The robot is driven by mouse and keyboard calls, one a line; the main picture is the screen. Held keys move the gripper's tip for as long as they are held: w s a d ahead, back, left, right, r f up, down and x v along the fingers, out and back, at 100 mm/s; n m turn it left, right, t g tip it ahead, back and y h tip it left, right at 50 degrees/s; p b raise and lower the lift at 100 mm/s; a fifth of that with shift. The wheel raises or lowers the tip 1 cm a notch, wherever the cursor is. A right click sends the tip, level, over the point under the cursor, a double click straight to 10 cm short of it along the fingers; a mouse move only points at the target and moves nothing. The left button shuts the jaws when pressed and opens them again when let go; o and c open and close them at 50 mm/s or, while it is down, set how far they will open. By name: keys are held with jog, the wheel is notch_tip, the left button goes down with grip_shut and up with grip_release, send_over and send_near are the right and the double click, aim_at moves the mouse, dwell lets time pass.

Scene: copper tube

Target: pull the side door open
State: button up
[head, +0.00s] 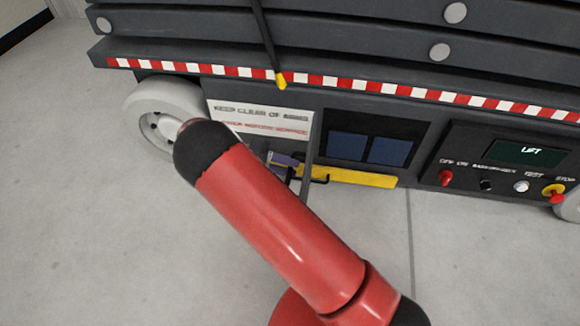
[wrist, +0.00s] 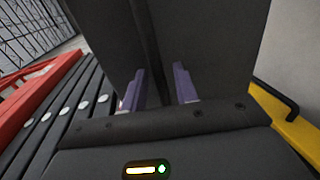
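The side door is a dark panel on the lift's side with a white warning sign (head: 262,118) on it. It stands ajar, its right edge (head: 310,150) swung out from the body. Blue blocks (head: 365,148) show in the opening beside it. My gripper (head: 284,165) is low at the door's free edge, partly hidden behind my red arm. In the wrist view, its purple fingers (wrist: 160,85) stand apart, with a narrow dark strip of the panel (wrist: 145,40) between and behind them. I cannot tell whether either finger touches the door.
A yellow bar (head: 365,180) with a black handle (head: 320,180) runs low under the opening; the handle is close to my gripper. A control panel (head: 510,165) is to the right, a white wheel (head: 150,110) to the left. The floor (head: 70,220) in front is clear.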

jog(key=v, duration=0.7)
dwell(0.3)
